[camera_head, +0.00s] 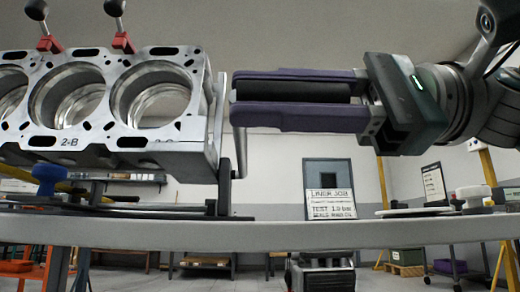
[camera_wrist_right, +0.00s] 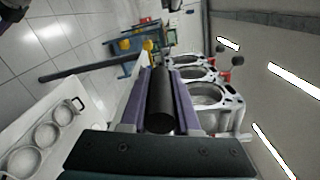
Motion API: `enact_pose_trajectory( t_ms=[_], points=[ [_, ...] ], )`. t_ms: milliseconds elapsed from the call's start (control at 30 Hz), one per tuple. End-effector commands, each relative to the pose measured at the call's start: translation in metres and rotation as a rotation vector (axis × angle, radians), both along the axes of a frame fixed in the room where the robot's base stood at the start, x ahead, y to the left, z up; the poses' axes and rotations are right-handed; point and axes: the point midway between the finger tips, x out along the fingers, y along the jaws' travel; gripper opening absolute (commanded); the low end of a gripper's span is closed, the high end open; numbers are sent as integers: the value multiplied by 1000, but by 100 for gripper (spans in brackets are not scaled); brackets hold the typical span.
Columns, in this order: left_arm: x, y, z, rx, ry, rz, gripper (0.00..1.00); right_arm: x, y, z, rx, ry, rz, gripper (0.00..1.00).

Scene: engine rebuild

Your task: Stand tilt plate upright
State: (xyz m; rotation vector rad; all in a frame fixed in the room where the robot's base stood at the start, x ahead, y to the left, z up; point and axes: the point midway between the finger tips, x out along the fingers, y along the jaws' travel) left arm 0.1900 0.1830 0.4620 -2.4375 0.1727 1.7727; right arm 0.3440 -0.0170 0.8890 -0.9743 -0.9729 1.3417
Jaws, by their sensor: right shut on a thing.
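The grey engine block (camera_head: 120,110) stands at the left in the head view, its bored face toward me. A thin grey plate edge (camera_head: 220,120), apparently the tilt plate, stands about vertical along its right side; most of it is hidden. A bent grey rod (camera_head: 241,150) rises beside it toward a black cylindrical grip (camera_head: 300,91). My right gripper (camera_head: 240,101) has its purple fingers shut on this grip, held level right of the block. The wrist view shows the grip (camera_wrist_right: 160,105) between the fingers and the block (camera_wrist_right: 208,93) beyond. My left gripper is out of view.
Two black-knobbed levers with red clamps (camera_head: 124,43) sit on top of the block. A blue knob (camera_head: 48,178) stands before it.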

Motion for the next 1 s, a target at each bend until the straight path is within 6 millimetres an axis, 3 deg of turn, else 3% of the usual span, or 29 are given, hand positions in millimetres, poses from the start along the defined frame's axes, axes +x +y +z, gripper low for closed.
enact_pose_trajectory(
  t_ms=[300,933,967,1000],
  points=[
    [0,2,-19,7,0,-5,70,0,0,-18,-1,-1,1,0],
    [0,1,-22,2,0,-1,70,1,0,-24,-4,5,0,0],
    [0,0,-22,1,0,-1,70,1,0,-24,-5,6,0,33],
    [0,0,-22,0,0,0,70,1,0,-24,-5,6,1,38]
  ],
)
